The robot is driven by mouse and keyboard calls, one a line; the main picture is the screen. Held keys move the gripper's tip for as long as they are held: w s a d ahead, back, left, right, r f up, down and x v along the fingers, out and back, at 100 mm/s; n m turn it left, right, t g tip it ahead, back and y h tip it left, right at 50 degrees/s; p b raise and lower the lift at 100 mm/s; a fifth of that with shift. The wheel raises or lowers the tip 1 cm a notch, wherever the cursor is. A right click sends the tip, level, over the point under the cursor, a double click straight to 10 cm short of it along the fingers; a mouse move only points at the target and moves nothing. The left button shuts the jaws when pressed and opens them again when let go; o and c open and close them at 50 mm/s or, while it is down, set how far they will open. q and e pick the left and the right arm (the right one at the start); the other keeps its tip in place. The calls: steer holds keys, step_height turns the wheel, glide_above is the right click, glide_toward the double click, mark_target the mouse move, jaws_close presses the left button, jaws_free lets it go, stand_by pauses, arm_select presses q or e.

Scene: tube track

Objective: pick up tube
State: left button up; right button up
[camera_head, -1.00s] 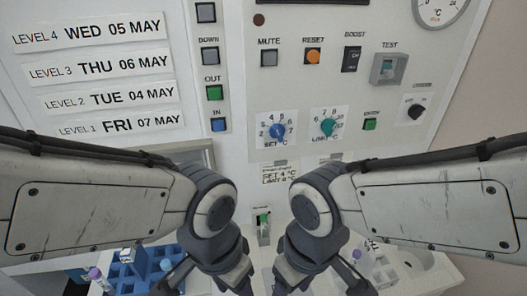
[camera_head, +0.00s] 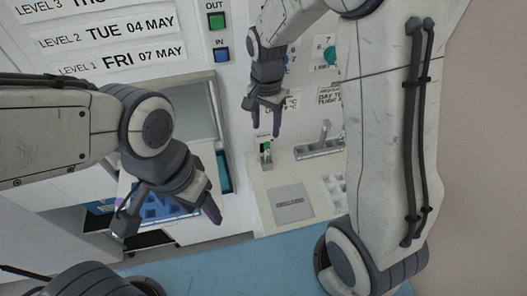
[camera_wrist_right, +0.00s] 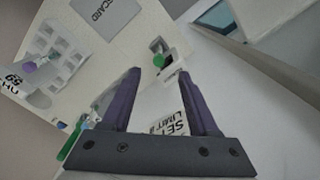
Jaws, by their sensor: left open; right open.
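My right gripper (camera_head: 263,118) is open and empty in front of the white control panel, its fingers pointing down. In the right wrist view its two purple fingers (camera_wrist_right: 158,74) stand apart. A small green-topped piece (camera_wrist_right: 158,47) in a white holder lies just beyond the fingertips; it also shows in the head view (camera_head: 266,148), below the right gripper. My left gripper (camera_head: 167,214) is open and empty over a blue rack (camera_head: 152,212).
A grey plate (camera_head: 290,203) marked for discard lies on the white ledge. A grey lever-like fitting (camera_head: 318,145) stands right of the green piece. My right upper arm covers the right of the head view. Blue floor (camera_head: 230,270) is clear in front.

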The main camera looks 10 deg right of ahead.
mark_target(267, 144)
step_height(267, 144, down, 6)
steer(key=shift+d+r+p, duration=0.15)
steer(key=shift+r+p, duration=0.05)
steer(key=shift+p, duration=0.85)
steer(key=shift+f, duration=0.3)
jaws_close()
